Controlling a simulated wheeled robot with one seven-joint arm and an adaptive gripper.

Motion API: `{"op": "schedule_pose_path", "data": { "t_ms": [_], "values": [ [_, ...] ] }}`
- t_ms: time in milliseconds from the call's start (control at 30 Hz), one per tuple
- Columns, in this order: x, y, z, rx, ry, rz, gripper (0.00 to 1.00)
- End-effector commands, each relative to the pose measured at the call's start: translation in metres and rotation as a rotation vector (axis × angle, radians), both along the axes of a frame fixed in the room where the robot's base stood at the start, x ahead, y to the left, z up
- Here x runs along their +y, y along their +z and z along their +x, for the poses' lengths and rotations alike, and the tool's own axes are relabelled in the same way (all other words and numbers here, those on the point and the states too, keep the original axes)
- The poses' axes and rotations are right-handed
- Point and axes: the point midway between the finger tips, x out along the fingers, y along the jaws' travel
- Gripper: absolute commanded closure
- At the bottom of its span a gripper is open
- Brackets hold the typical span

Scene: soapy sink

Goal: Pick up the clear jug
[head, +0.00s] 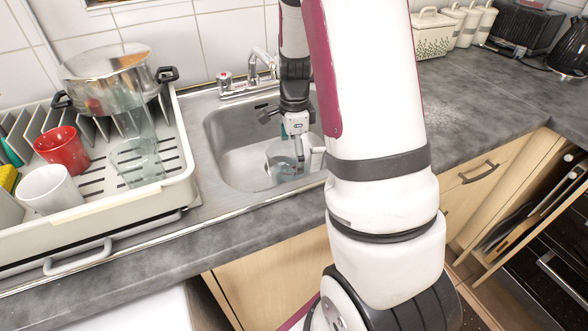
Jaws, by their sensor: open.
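A clear jug (280,161) stands in the sink basin, with something bluish showing through its lower part. My gripper (299,152) points down into the basin at the jug's right side. Its fingers are open and overlap the jug in the view, and I cannot tell whether they touch it. A pale shape just right of the fingers may be the jug's handle. My arm hides the right part of the sink.
A dish rack (112,212) on the left holds a red cup (62,150), a white cup (49,189), clear glasses (137,163) and a steel pot (108,82). A tap (262,62) stands behind the basin. The counter (463,110) right of my arm is mostly clear.

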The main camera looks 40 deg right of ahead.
Motion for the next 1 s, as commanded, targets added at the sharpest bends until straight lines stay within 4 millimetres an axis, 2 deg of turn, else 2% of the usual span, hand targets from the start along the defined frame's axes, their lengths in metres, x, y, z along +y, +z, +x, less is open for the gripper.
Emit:
{"op": "schedule_pose_path", "data": {
  "t_ms": [100, 200, 500, 533, 800, 867, 1000],
  "values": [
    [0.000, -0.020, -0.002, 0.003, -0.001, 0.002, 0.00],
    [0.000, -0.030, -0.001, 0.001, 0.000, 0.000, 0.00],
    [0.000, -0.035, -0.001, 0.000, 0.001, 0.000, 0.00],
    [0.000, -0.035, -0.001, 0.000, 0.001, 0.000, 0.02],
    [0.000, -0.035, -0.001, 0.001, 0.001, 0.000, 0.63],
    [0.000, -0.035, -0.001, -0.001, 0.000, 0.000, 0.68],
    [0.000, -0.035, -0.001, 0.000, 0.000, 0.000, 0.69]
  ]
}}
